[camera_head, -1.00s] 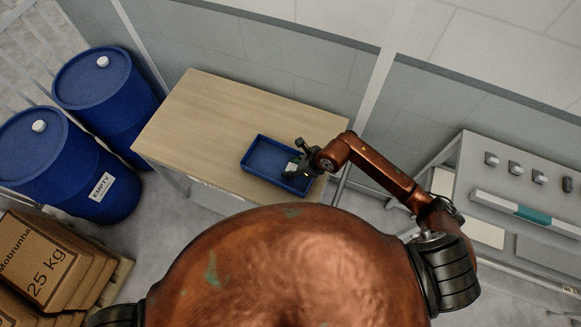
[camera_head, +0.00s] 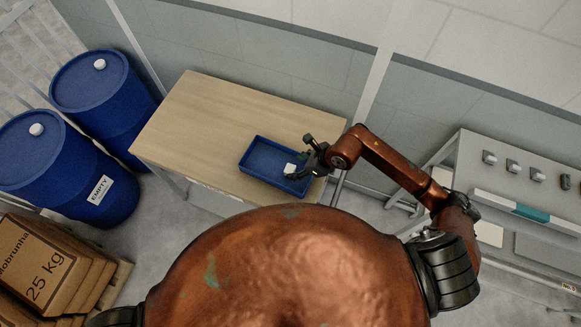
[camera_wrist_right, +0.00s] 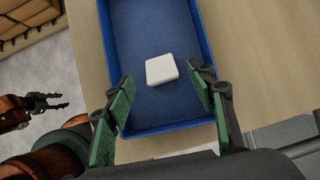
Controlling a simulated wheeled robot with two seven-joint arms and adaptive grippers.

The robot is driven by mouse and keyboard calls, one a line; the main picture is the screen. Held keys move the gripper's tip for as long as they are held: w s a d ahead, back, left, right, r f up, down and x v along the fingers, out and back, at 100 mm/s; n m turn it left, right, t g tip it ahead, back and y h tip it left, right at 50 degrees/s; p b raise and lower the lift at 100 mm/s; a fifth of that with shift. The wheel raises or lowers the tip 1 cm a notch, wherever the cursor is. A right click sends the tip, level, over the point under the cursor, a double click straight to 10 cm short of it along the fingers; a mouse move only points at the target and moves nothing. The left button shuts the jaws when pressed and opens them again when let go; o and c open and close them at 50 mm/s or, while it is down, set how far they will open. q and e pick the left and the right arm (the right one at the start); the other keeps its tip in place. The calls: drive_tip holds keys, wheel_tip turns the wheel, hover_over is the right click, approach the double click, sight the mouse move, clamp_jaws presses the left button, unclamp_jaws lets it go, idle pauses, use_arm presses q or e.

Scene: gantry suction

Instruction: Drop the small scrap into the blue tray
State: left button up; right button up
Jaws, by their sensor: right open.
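The small white scrap (camera_head: 290,169) lies inside the blue tray (camera_head: 262,143), toward its right end, apart from the walls. In the right wrist view the scrap (camera_wrist_right: 161,70) rests on the floor of the tray (camera_wrist_right: 145,22). My right gripper (camera_head: 297,157) is open over the right end of the tray. Its green-padded fingers (camera_wrist_right: 162,105) are spread wide with nothing between them, a little short of the scrap and not touching it. My left gripper (camera_wrist_right: 60,101) shows small at the left of the right wrist view, fingers apart and empty.
The tray sits near the front right of a wooden table (camera_head: 205,112), whose left part is bare. Blue drums (camera_head: 100,85) and stacked cardboard boxes (camera_head: 50,262) stand at the left. A grey bench (camera_head: 530,160) stands at the right, and a wall runs behind.

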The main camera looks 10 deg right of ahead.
drive_tip(key=v, duration=0.6)
drive_tip(key=shift+r, duration=0.1)
